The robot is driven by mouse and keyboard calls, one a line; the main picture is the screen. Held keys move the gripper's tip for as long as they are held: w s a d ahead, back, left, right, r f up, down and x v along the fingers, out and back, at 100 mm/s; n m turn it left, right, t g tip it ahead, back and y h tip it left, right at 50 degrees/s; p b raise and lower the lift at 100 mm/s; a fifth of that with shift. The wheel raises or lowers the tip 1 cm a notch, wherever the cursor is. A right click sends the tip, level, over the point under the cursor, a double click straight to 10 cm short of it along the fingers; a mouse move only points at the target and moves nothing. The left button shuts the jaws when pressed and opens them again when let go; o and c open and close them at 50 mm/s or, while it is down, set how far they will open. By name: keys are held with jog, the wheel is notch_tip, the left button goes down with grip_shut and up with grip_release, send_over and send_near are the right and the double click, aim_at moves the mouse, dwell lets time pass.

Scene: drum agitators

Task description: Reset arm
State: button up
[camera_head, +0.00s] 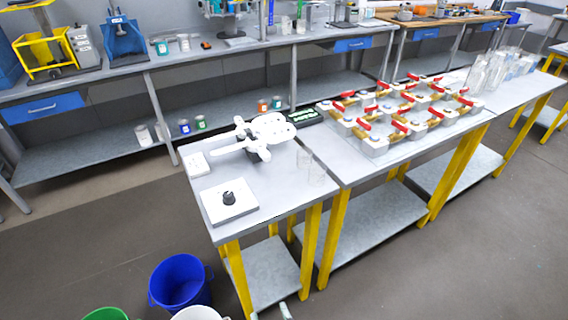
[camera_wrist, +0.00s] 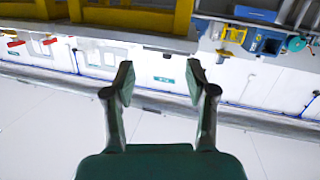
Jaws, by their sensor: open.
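My gripper (camera_wrist: 159,82) shows in the wrist view with its two dark fingers spread apart. Nothing is between the fingers, and they touch nothing. Behind them the room appears upside down, with a white wall and pale floor tiles or panels. In the head view, small pale tips at the bottom edge may be part of my gripper, but I cannot tell. The rest of my arm is out of that view.
A grey table (camera_head: 262,197) with yellow legs carries a white plate with a black knob (camera_head: 229,198). Several red-handled valves (camera_head: 372,133) stand on the adjoining table. A blue bucket (camera_head: 180,282) is on the floor. A long bench (camera_head: 200,58) runs behind.

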jog(key=s+d+f+g, duration=0.1)
jog(key=s+d+f, duration=0.35)
jog(key=d, duration=0.35)
jog(key=s+d+r+m+h, duration=0.2)
jog(key=s+d, duration=0.4)
jog(key=s, duration=0.3)
jog(key=s+d+r+m+h, duration=0.2)
jog(key=s+d+r, duration=0.2)
jog(key=s+d, duration=0.3)
jog(key=s, duration=0.3)
jog(key=shift+s+d+r+m, duration=0.15)
jog(key=shift+s+r+m, duration=0.1)
jog(key=shift+m, duration=0.15)
